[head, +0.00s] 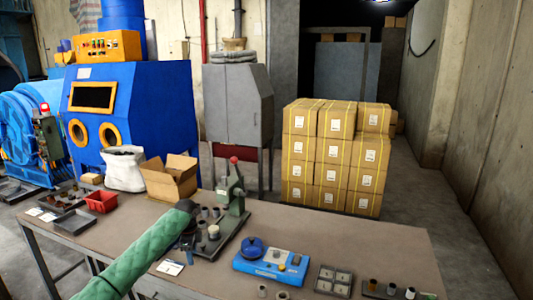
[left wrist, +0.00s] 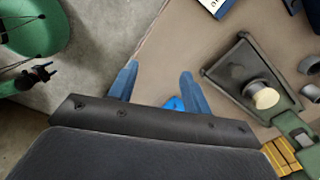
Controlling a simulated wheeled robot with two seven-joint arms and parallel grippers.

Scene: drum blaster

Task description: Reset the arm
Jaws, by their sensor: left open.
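My left arm, in a green sleeve, reaches in from the bottom left of the head view. Its gripper (head: 188,252) hangs over the workbench (head: 330,232), just left of the green press (head: 232,215). In the left wrist view the two blue fingers of the left gripper (left wrist: 160,84) stand apart, with bare bench and floor beyond them. A small blue patch shows low between them; I cannot tell what it is. The press base (left wrist: 222,78) lies right of the fingers, apart from them. My right gripper is not seen in the head view.
A blue device (head: 272,264) and a grey tray (head: 333,280) sit on the bench's right part. A red bin (head: 101,201), an open carton (head: 170,180) and a white sack (head: 123,170) stand at the left. Stacked boxes (head: 335,155) stand behind. The bench's back right is clear.

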